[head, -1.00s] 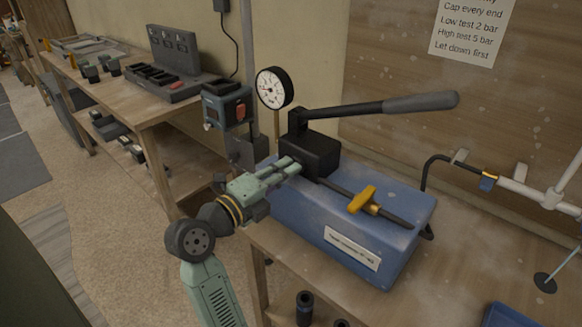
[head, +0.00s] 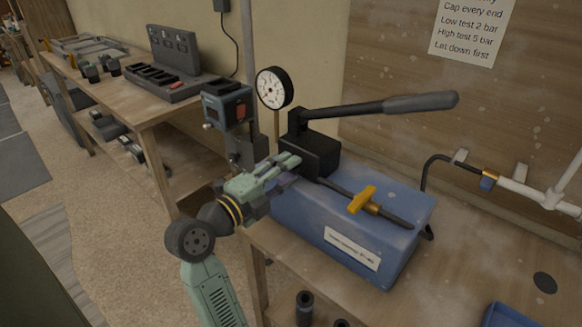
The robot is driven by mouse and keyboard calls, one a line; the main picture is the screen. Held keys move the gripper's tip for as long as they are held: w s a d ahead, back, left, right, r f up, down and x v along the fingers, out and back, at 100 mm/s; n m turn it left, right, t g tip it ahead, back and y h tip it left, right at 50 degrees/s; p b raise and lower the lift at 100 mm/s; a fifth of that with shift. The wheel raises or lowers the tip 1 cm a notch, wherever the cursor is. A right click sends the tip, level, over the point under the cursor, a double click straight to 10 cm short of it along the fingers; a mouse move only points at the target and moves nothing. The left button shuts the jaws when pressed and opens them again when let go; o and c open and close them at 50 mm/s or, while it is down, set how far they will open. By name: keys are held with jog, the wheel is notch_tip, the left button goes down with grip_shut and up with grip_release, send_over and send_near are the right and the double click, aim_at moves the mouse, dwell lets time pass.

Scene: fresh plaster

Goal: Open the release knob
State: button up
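The blue test pump (head: 400,245) stands on the bench with a black block (head: 318,155), a long lever (head: 380,107) and a white-faced gauge (head: 273,87). A yellow T-shaped handle (head: 363,200) sits on the black line across its top. I cannot tell whether this is the release knob; no other knob shows clearly. My gripper (head: 287,166) is at the left end of the pump, beside the black block, away from the yellow handle. Its pale green fingers point toward the block. Whether they are apart or hold anything is hidden.
A white pipe (head: 530,190) with a black hose runs along the right wall. A side bench (head: 130,95) with battery chargers stands at the left.

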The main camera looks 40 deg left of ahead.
jog(key=s+a, duration=0.1)
jog(key=s, duration=1.1)
jog(key=shift+r, duration=0.1)
dwell(0.4)
